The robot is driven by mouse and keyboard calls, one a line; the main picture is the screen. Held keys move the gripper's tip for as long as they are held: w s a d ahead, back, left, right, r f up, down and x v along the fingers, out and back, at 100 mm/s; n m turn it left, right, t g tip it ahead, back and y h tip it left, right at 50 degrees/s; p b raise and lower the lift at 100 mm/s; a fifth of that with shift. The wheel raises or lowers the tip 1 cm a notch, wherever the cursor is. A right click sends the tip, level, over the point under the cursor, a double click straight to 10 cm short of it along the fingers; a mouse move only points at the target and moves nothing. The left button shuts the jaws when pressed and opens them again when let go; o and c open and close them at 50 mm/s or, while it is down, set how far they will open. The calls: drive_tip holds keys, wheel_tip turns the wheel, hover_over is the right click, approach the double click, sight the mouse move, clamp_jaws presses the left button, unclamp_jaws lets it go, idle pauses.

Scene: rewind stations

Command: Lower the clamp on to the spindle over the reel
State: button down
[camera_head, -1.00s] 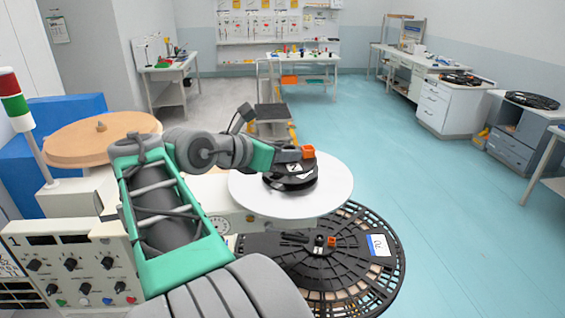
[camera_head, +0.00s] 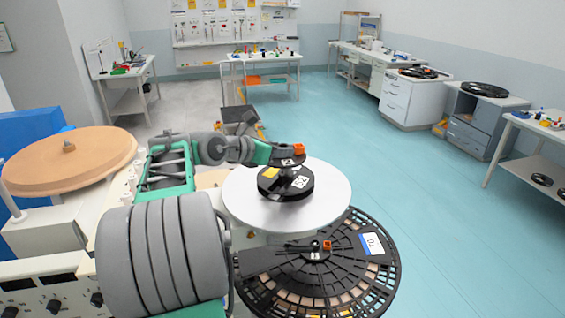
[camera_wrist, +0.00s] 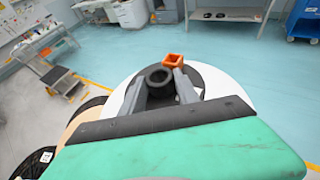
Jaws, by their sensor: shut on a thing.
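My gripper (camera_head: 284,154) is shut on a clamp (camera_head: 288,161), a dark round piece with an orange block at its end. In the wrist view the clamp's black ring (camera_wrist: 159,77) sits between my fingers, with the orange block (camera_wrist: 173,60) just beyond. The black reel (camera_head: 292,185), with white and yellow labels, lies on the white round platter (camera_head: 245,200). In the head view the clamp shows above the reel's far side, apart from it. The spindle cannot be made out.
A wooden disc (camera_head: 68,162) stands at the left. Blue floor is open at the right. Benches and cabinets (camera_head: 388,100) stand further back.

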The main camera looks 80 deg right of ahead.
drive_tip(key=d+f, duration=0.1)
drive_tip(key=f, duration=0.1)
drive_tip(key=d+f+p, duration=0.1)
drive_tip(key=d+f, duration=0.1)
drive_tip(key=f, duration=0.1)
drive_tip(key=shift+s+f+p, duration=0.3)
drive_tip(key=shift+f, duration=0.4)
drive_tip(key=shift+f, duration=0.1)
drive_tip(key=c, duration=0.9)
unclamp_jaws()
drive_tip(key=b+v, duration=0.2)
drive_tip(key=v, duration=1)
drive_tip(key=shift+w, duration=0.1)
